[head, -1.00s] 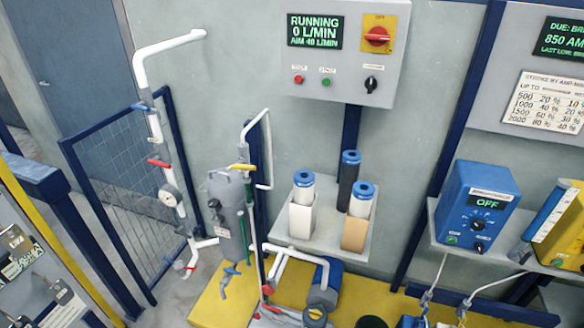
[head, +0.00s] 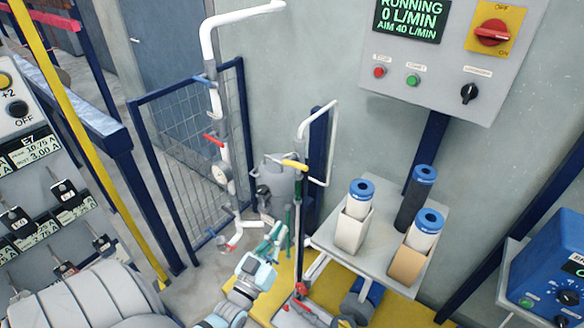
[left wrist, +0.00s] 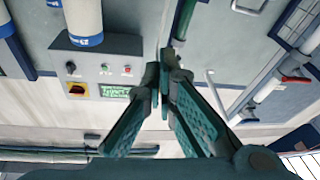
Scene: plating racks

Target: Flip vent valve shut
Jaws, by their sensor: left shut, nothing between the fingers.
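Several coloured valve levers show in the head view, and no readable label tells me which is the vent valve. A yellow lever (head: 295,164) lies about level on the thin white pipe. A red lever (head: 213,141) sits on the taller white pipe (head: 209,38), above a round gauge (head: 220,174). Another red handle (head: 301,288) is low on the pipework. My left gripper (head: 279,229) is below the yellow lever, in front of the grey tank (head: 284,183). In the left wrist view its fingers (left wrist: 165,65) are together and empty. My right gripper is out of view.
A shelf (head: 323,240) holds blue-capped cartridges right of the pipes. The control panel (head: 405,75), reading RUNNING 0 L/MIN, is above. A blue mesh gate (head: 188,140) stands behind the pipes at left. A panel of switches (head: 45,190) is close at left.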

